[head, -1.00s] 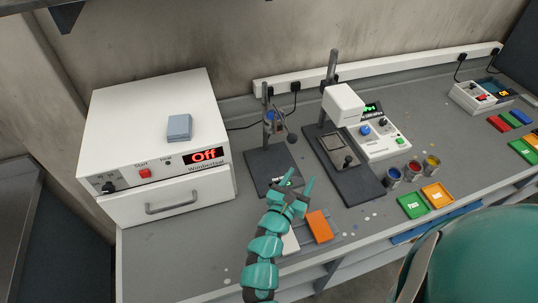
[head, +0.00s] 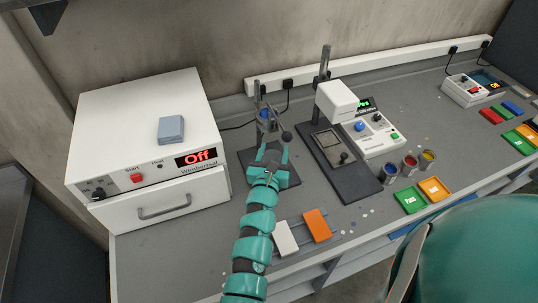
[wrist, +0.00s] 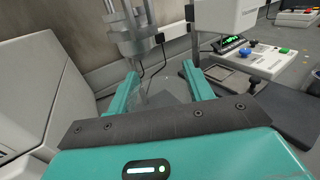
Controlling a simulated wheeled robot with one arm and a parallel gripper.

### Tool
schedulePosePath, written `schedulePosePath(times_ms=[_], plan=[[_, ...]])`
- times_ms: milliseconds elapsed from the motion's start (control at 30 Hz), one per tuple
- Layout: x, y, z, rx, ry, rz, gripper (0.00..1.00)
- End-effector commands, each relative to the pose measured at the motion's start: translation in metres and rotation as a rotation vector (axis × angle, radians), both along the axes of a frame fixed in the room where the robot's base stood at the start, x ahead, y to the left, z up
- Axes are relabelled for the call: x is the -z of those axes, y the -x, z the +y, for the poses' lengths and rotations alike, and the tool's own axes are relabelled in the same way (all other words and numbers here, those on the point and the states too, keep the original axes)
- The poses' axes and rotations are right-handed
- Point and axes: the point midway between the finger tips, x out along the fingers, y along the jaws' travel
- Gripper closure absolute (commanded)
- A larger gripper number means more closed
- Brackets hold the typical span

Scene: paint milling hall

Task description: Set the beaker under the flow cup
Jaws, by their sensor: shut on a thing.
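My gripper (head: 271,152) is over the dark base plate of the flow cup stand (head: 287,177) in the head view. In the wrist view its two teal fingers (wrist: 160,75) stand apart with a faint clear glass beaker (wrist: 158,98) between them, and they are shut on it. The beaker is hard to make out, and my gripper hides it in the head view. The metal flow cup (wrist: 136,42) hangs from its stand just beyond and above the fingertips. I cannot tell whether the beaker touches the base plate.
A white oven (head: 140,130) with a grey block (head: 171,129) on top stands left. A second stand (head: 345,170) and a white instrument (head: 378,132) stand close right. Paint pots (head: 410,163) and coloured trays (head: 409,200) lie further right. White and orange blocks (head: 317,225) lie near the front.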

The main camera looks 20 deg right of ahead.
Motion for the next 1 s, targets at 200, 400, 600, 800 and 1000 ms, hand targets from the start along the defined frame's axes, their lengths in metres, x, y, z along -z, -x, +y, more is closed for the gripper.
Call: schedulePosePath(times_ms=[200,400,600,800,1000], plan=[[0.017,-0.031,-0.009,0.004,0.000,-0.002,0.71],[0.033,-0.062,-0.016,0.003,0.002,-0.001,0.71],[0.051,-0.082,-0.017,-0.001,0.006,-0.002,0.71],[0.070,-0.096,-0.020,-0.004,0.004,0.000,0.71],[0.078,-0.103,-0.022,-0.001,0.001,-0.003,0.71]])
